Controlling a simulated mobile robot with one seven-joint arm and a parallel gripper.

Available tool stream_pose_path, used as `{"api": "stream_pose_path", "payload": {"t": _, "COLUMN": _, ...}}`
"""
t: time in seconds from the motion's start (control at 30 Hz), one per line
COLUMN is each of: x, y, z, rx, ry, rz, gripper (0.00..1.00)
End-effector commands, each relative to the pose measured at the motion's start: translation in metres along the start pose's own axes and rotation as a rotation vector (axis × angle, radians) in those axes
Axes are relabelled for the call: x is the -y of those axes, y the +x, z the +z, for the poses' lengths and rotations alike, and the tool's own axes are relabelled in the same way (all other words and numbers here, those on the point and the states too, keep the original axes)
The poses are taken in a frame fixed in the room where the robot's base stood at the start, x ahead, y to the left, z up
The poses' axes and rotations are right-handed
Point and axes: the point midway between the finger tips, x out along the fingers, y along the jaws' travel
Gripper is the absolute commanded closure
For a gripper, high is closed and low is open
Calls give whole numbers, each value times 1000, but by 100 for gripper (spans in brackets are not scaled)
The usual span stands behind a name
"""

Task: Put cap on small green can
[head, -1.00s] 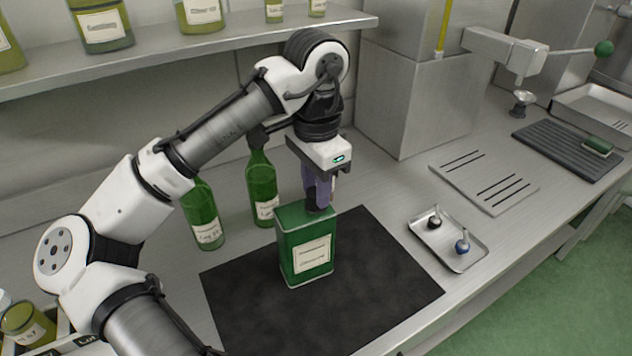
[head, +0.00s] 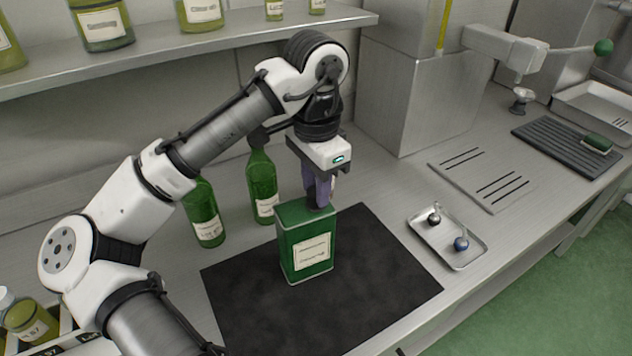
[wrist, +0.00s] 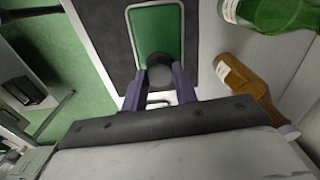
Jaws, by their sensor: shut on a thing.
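The small green can (head: 300,245) stands upright on a black mat (head: 375,265), its pale label facing the front. In the wrist view its green top (wrist: 158,28) lies just beyond my fingers. My gripper (head: 320,200) points down over the can's top, with its purple fingers shut on a dark round cap (wrist: 160,66). The cap is at the near end of the can's top in the wrist view. The fingers partly hide it, and I cannot tell whether it is seated on the can's opening.
Green bottles (head: 262,185) stand behind the can, and a brown bottle (wrist: 245,85) shows in the wrist view. A small metal tray (head: 447,240) with two pourer-like pieces lies to the right. A slotted plate (head: 483,180) lies farther back. The mat's right part is clear.

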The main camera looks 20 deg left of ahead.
Motion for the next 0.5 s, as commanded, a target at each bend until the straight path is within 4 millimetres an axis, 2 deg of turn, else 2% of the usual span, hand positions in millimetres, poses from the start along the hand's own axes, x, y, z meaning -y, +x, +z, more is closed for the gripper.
{"api": "stream_pose_path", "payload": {"t": 0.2, "x": 0, "y": 0, "z": 0, "rx": 0, "ry": 0, "rz": 0, "gripper": 88}}
{"api": "stream_pose_path", "payload": {"t": 0.23, "x": 0, "y": 0, "z": 0, "rx": 0, "ry": 0, "rz": 0, "gripper": 68}}
{"api": "stream_pose_path", "payload": {"t": 0.4, "x": 0, "y": 0, "z": 0, "rx": 0, "ry": 0, "rz": 0, "gripper": 46}}
{"api": "stream_pose_path", "payload": {"t": 0.5, "x": 0, "y": 0, "z": 0, "rx": 0, "ry": 0, "rz": 0, "gripper": 46}}
